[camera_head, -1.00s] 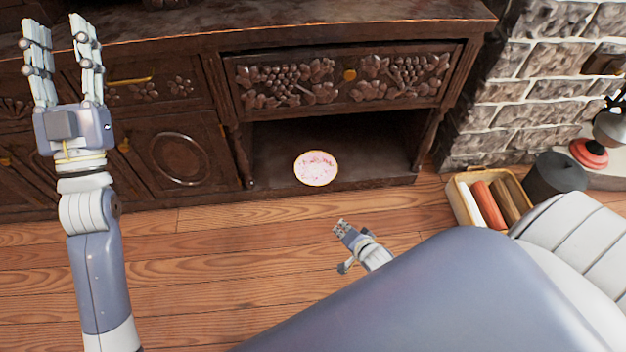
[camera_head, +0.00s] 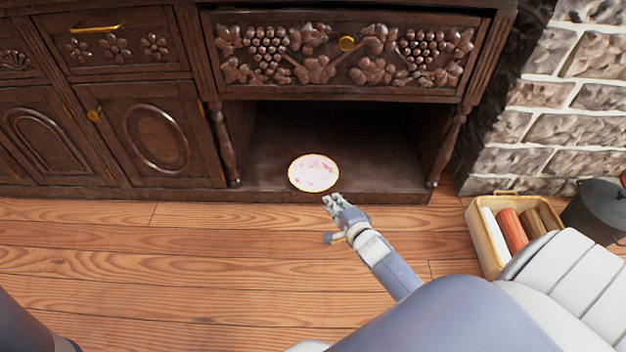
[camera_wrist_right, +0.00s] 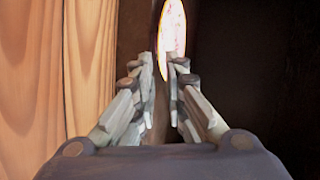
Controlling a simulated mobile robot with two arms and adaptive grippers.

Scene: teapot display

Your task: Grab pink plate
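The pink plate (camera_head: 314,173) is round, with a pink-patterned face and a gold rim. It rests on the floor of the cabinet's open lower compartment, near the front edge. My right gripper (camera_head: 332,202) is just in front of the plate's near side. In the right wrist view the plate (camera_wrist_right: 174,32) appears nearly edge-on beyond the fingertips. The right gripper (camera_wrist_right: 160,70) shows its fingers apart, with a narrow gap and nothing clearly held. The right finger overlaps the plate's lower part in that view; I cannot tell whether they touch. My left gripper is out of view.
The dark carved cabinet (camera_head: 345,98) has a drawer above the compartment and a post on each side. A basket (camera_head: 488,237) with rolled items and a dark pot (camera_head: 598,208) stand at the right by a stone wall (camera_head: 550,125). The wooden floor (camera_head: 180,265) in front is clear.

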